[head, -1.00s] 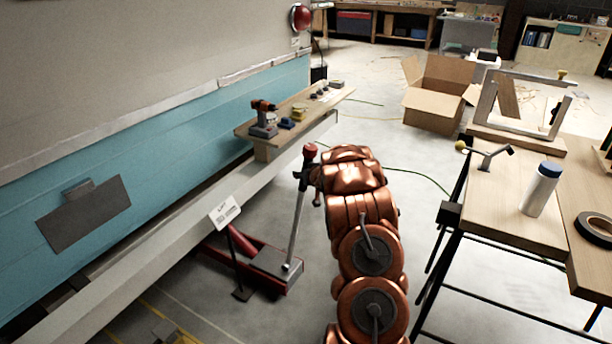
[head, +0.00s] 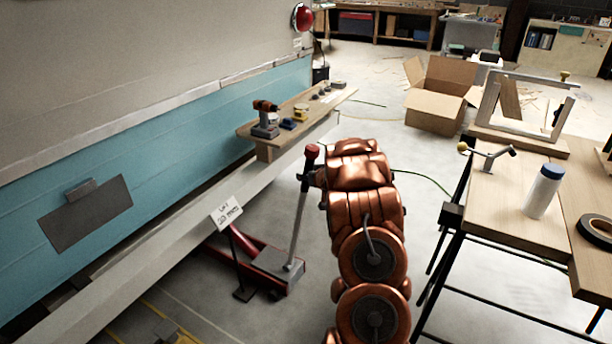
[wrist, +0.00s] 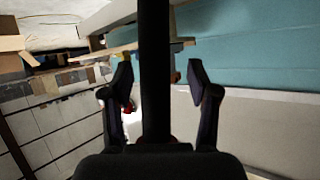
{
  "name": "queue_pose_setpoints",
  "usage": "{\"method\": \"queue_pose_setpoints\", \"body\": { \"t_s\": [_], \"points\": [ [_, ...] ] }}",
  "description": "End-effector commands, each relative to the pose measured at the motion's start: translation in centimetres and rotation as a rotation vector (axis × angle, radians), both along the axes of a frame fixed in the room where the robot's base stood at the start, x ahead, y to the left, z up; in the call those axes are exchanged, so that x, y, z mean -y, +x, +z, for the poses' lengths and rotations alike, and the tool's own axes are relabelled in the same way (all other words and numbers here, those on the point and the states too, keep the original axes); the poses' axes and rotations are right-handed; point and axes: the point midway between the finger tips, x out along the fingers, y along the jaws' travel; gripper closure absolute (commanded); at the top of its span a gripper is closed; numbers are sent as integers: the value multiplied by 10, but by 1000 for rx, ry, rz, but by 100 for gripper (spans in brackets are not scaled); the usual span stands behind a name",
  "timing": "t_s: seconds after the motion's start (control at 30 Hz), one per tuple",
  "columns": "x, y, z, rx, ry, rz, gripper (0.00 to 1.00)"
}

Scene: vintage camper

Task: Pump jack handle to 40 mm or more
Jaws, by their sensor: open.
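The jack (head: 277,268) is a low red floor jack with a grey top plate, on the floor beside the camper's lower edge. Its grey handle (head: 299,225) rises from it, nearly upright with a slight lean to the right, and ends in a red knob (head: 312,151). My gripper (head: 307,179) is at the handle just below the knob, partly hidden by my copper arm. In the wrist view my gripper (wrist: 160,76) is open, and a dark upright bar (wrist: 155,40), apparently the handle, stands between its fingers with gaps on both sides.
A white sign (head: 226,213) on a black stand is left of the jack; its text is hard to read. A plank (head: 248,130) with a drill (head: 265,120) lies along the camper. A workbench (head: 500,220) stands on the right. A cardboard box (head: 432,112) is behind.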

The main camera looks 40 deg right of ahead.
Motion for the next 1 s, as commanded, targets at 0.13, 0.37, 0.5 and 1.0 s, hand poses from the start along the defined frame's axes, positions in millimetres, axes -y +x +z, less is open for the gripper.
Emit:
{"method": "queue_pose_setpoints", "body": {
  "t_s": [0.13, 0.37, 0.5, 1.0],
  "points": [
    [-6, -16, 11, 3, -2, 1, 40],
    [-15, -42, 24, 2, -2, 0, 40],
    [-19, -55, 31, 3, -2, 1, 40],
    [-26, -71, 39, 4, -2, 4, 40]
  ]
}}
